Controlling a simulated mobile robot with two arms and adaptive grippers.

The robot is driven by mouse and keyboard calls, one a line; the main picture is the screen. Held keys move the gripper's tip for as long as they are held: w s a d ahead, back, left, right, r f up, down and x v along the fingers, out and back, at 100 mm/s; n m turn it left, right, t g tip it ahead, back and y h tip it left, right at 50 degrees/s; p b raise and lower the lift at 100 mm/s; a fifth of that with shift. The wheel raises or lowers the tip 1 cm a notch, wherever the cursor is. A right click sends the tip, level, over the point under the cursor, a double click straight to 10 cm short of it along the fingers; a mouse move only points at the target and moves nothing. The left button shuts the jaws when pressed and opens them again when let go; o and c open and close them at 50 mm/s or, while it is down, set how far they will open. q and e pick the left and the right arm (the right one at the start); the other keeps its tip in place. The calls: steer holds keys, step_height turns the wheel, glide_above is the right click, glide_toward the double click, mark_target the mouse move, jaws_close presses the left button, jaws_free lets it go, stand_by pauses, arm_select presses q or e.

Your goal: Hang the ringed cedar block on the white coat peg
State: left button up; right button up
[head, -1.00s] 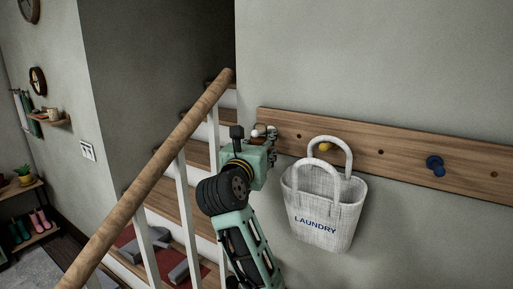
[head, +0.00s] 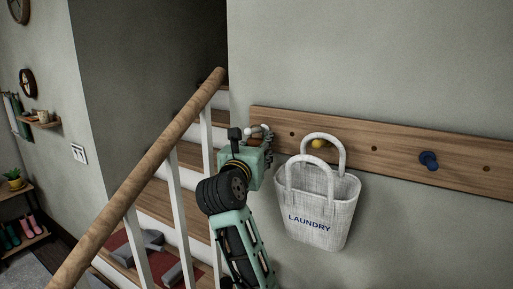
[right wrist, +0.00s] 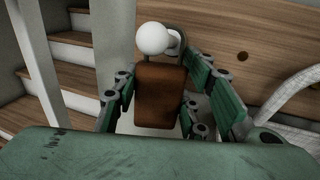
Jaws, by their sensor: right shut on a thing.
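The brown cedar block (right wrist: 160,95) sits between the fingers of my right gripper (right wrist: 158,92), which is shut on it. The white coat peg (right wrist: 153,38) shows its round knob just beyond the block's top edge in the right wrist view. A grey rounded shape (right wrist: 178,42) lies right behind the knob; I cannot tell whether it is the block's ring or the peg's base. In the head view my right gripper (head: 264,146) is close to the white peg (head: 250,130) at the board's left end, and the block is hidden there. My left gripper is not in view.
A white laundry bag (head: 320,210) hangs from the yellow peg (head: 318,143), close to the right of my gripper. A blue peg (head: 428,159) is farther right on the wooden board (head: 380,155). A wooden handrail (head: 150,145) and stairs are close on the left.

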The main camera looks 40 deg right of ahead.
steer(key=o, duration=1.1)
steer(key=shift+a, duration=0.1)
steer(key=v, duration=1.2)
steer(key=shift+f, duration=0.1)
